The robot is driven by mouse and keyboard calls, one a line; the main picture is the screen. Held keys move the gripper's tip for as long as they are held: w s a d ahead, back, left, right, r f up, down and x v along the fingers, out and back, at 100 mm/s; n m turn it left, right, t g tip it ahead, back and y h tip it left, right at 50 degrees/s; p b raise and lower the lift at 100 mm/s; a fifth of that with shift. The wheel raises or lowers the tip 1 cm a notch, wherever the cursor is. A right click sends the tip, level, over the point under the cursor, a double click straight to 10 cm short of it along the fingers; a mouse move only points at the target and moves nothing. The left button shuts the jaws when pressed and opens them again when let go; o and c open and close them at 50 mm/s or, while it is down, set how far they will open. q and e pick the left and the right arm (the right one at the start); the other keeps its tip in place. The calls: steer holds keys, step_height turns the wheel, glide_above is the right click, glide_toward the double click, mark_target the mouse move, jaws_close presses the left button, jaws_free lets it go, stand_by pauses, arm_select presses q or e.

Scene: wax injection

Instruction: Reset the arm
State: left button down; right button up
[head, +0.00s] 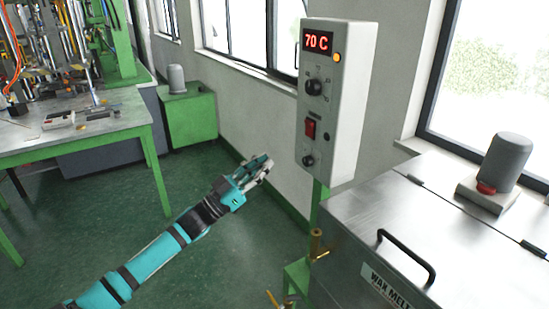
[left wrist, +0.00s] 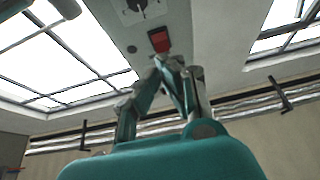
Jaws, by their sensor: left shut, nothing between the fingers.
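My left arm (head: 150,258) reaches in from the lower left in the head view. My left gripper (head: 264,165) is shut and empty, in front of the wall and to the left of the control box (head: 345,100). The box has a red display (head: 317,41) reading 70 C, knobs and a red switch (head: 310,129). In the left wrist view the gripper's fingers (left wrist: 175,68) come together just below the red switch (left wrist: 159,40). I cannot tell from that view whether they touch the box. My right gripper is not in view.
The metal wax melter (head: 450,220) with a black handle (head: 407,258) stands at the lower right. A brass valve (head: 318,243) is at its left. A green-framed table (head: 75,140) with machinery is at the left. The green floor between is clear.

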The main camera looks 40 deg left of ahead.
arm_select(q)
steer(key=shift+s+a+f, duration=0.2)
steer(key=shift+s+f, duration=0.2)
steer(key=shift+s, duration=0.1)
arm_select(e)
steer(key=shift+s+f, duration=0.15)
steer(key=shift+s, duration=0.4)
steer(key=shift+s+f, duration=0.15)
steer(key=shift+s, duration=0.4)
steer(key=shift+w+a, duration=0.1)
